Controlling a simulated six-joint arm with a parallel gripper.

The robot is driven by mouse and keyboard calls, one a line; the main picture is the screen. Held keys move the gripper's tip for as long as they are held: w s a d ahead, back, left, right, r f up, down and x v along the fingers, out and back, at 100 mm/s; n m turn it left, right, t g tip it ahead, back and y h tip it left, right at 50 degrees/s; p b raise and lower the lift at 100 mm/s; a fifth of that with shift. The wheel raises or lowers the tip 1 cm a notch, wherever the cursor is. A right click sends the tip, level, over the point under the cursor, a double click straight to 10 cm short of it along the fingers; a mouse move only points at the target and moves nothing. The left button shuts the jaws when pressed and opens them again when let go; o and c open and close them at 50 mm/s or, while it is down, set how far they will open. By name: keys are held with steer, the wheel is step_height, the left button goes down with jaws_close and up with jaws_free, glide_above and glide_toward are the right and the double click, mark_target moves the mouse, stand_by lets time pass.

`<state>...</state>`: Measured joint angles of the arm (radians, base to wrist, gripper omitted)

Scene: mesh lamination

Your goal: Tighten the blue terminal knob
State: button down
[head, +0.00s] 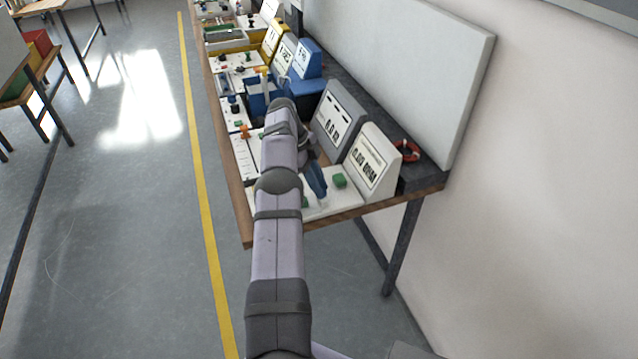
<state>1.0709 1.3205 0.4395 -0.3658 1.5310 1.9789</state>
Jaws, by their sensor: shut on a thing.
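My gripper (317,183) shows as a narrow dark-blue shape to the right of my arm, pointing down at a white base board (345,200) at the near end of the bench. It is shut, with its tips low over the board between two green blocks, one (339,180) to the right and one (305,202) partly behind my arm. The blue terminal knob cannot be made out; the fingers and arm cover that spot.
A grey meter (338,118) stands beside the white one, with blue and yellow instruments farther along the bench. A red ring-shaped thing (407,150) lies behind the meters. A white panel (400,60) rises along the bench's back.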

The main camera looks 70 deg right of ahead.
stand_by(0.4)
steer(key=c, duration=1.6)
jaws_free()
steer(key=shift+o, duration=0.2)
steer(key=shift+r, duration=0.1)
steer(key=shift+r+b, duration=0.3)
steer(key=shift+r, duration=0.35)
step_height(320, 180, up, 6)
steer(key=p, duration=0.3)
steer(key=shift+r+p, duration=0.15)
steer(key=shift+p, duration=0.25)
steer(key=shift+r+p, duration=1.05)
steer(key=shift+r, duration=0.05)
steer(key=shift+c, duration=0.3)
